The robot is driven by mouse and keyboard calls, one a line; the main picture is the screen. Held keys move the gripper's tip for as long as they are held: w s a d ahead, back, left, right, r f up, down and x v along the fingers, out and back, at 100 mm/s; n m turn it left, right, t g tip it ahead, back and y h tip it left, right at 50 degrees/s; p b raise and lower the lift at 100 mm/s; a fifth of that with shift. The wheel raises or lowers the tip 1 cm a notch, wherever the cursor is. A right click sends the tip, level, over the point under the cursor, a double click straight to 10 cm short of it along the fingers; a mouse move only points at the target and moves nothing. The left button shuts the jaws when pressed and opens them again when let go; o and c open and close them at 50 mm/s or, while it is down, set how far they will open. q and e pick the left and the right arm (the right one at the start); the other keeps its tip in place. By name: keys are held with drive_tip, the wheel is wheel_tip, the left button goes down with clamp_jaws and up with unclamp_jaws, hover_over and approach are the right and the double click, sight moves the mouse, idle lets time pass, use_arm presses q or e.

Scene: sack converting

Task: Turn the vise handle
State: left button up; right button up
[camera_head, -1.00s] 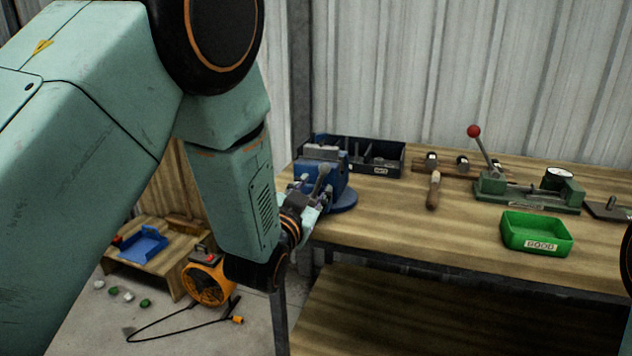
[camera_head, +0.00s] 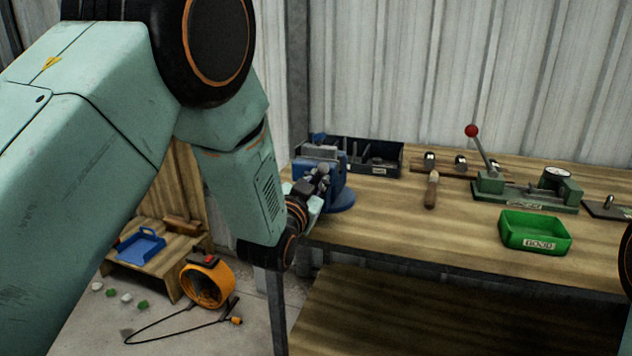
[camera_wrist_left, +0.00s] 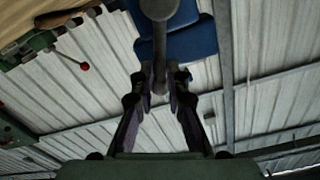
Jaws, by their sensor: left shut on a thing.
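The blue vise (camera_head: 340,181) stands on the left end of the workbench, on a round blue base. Its grey handle (camera_head: 323,171) is at the front, partly hidden by my gripper. My left gripper (camera_head: 314,188) is at the front of the vise, shut on the handle. In the left wrist view the handle bar (camera_wrist_left: 159,45) runs down between the two fingers of the left gripper (camera_wrist_left: 160,82), with the blue vise (camera_wrist_left: 193,42) behind it. My right gripper is not in view.
A dark divided tray (camera_head: 385,170) sits behind the vise. A wooden-handled tool (camera_head: 431,190), a green lever press (camera_head: 530,194) and a green GOOD bin (camera_head: 535,236) are to the right. The bench top (camera_head: 400,225) is clear between vise and bin. An orange reel (camera_head: 203,287) stands on the floor.

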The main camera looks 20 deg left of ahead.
use_arm(q)
drive_tip(key=shift+a, duration=0.1)
clamp_jaws()
drive_tip(key=shift+f, duration=0.1)
drive_tip(key=shift+a, duration=0.1)
